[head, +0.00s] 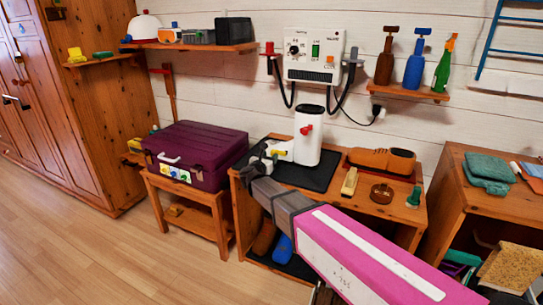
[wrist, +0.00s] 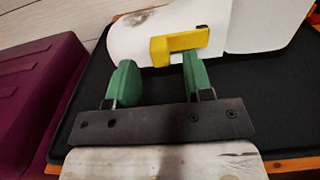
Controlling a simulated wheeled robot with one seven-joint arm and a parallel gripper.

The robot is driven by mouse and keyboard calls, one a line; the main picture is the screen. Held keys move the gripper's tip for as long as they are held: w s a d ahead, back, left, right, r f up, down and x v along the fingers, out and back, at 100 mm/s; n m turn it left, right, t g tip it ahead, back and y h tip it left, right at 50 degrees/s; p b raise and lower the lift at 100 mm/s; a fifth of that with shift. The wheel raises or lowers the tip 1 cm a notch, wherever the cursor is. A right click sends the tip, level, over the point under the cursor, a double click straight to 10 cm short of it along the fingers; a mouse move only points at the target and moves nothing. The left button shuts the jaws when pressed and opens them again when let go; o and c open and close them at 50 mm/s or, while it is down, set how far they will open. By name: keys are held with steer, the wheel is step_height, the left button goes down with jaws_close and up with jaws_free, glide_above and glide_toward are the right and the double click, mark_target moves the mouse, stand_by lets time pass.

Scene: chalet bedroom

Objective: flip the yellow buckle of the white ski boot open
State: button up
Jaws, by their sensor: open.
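The white ski boot (head: 308,145) stands upright on a black mat (head: 318,178) on the wooden bench, with a red buckle (head: 306,130) on its upper part. In the wrist view the boot's white shell (wrist: 255,25) fills the top. The yellow buckle (wrist: 180,45) lies across the shell there, its thicker block at the left end. My gripper (wrist: 158,68) is open, its green fingers below the buckle. The block shows between the fingertips, and the right fingertip meets the buckle's lower edge in the picture. I cannot tell whether they touch. In the head view my gripper (head: 268,156) is at the boot's toe.
A purple case (head: 205,150) stands on a low table left of the bench. An orange-brown shoe-shaped object (head: 382,160), a yellow brush-like block (head: 349,182) and a brown round tin (head: 382,193) lie right of the boot. A wall unit with hanging cables (head: 313,58) is above.

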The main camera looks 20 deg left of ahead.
mark_target(273, 154)
steer(key=shift+w+d, duration=0.1)
steer(key=shift+w, duration=1.1)
jaws_close()
steer(key=shift+s, duration=0.1)
steer(key=shift+s+d+r+n+y, duration=0.1)
steer(key=shift+s+d+n+y, duration=0.1)
steer(key=shift+n+y, duration=0.4)
steer(key=shift+s+d+f+n+y, duration=0.1)
steer(key=shift+s+d+n+y, duration=0.2)
steer(key=shift+y, duration=0.55)
steer(key=shift+s+d+r+n+y, duration=0.15)
steer(key=shift+n+y, duration=0.35)
steer(key=shift+y, duration=0.25)
steer(key=shift+s+d+n+g+y, duration=0.15)
steer(key=shift+n+y, duration=0.2)
steer(key=shift+y, duration=0.2)
steer(key=shift+s+d+n+g+y, duration=0.1)
steer(key=shift+n+g+y, duration=0.1)
steer(key=shift+n+y, duration=0.3)
steer(key=shift+s+d+n+g+y, duration=0.15)
steer(key=shift+n+y, duration=0.1)
steer(key=shift+y, duration=0.4)
steer(key=shift+s+d+n+g+y, duration=0.2)
steer(key=shift+n+g+y, duration=0.5)
steer(key=shift+y, duration=0.4)
steer(key=shift+s+d+n+g+y, duration=0.1)
steer(key=shift+d+n+g+y, duration=0.2)
steer(key=shift+n+y, duration=0.35)
